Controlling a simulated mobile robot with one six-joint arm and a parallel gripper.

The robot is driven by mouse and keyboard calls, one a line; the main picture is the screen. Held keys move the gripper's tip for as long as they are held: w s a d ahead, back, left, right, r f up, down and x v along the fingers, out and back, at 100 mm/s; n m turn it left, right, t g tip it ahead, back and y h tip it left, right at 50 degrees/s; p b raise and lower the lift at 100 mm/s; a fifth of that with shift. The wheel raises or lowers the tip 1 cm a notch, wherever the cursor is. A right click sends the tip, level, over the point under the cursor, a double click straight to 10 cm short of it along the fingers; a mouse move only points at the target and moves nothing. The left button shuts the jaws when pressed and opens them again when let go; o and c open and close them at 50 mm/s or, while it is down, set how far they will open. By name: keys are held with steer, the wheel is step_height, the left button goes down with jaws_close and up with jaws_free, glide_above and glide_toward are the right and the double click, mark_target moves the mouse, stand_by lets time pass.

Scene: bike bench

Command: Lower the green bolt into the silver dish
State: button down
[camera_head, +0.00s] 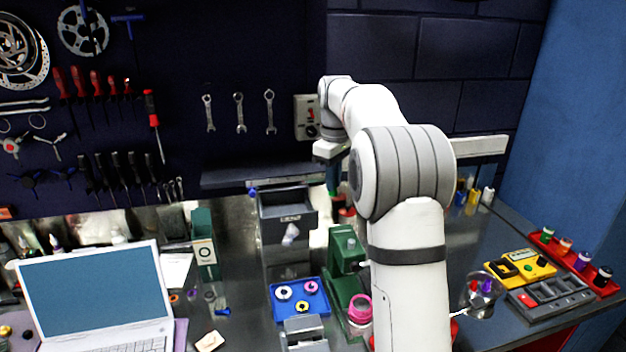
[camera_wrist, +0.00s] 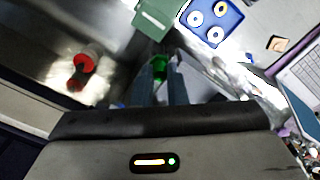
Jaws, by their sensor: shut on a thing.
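My gripper (camera_wrist: 161,84) is shut on the green bolt (camera_wrist: 159,64), which shows between the two fingertips in the wrist view. In the head view my arm reaches to the back of the bench; its fingers and the bolt are hard to make out there. The silver dish (camera_head: 484,308) stands on the bench to the right of my arm in the head view, with purple and red small parts in it. The gripper is well behind and to the left of the dish. I cannot pick out the dish in the wrist view.
A grey bin (camera_head: 287,215) and a green vise-like tool (camera_head: 343,250) stand near the arm. A blue tray (camera_head: 299,309) holds several rings. A red-topped item (camera_wrist: 85,64) stands left of the gripper.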

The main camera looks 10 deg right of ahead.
steer(key=s+d+f+b, duration=0.2)
steer(key=s+d+f, duration=0.3)
steer(key=d, duration=0.7)
steer(key=s+d+f+b, duration=0.1)
steer(key=s+d+f, duration=0.5)
steer(key=s+d, duration=0.3)
steer(key=s+d+f+b, duration=0.2)
steer(key=s+d+f, duration=0.4)
steer(key=d, duration=1)
steer(key=shift+s+d+f+b, duration=0.25)
steer(key=shift+s+d+b, duration=0.1)
steer(key=shift+s, duration=0.3)
steer(key=shift+a, duration=0.1)
steer(key=shift+f+b, duration=0.75)
steer(key=shift+f, duration=0.55)
steer(key=shift+f+b, duration=1.45)
steer(key=shift+f, duration=1.05)
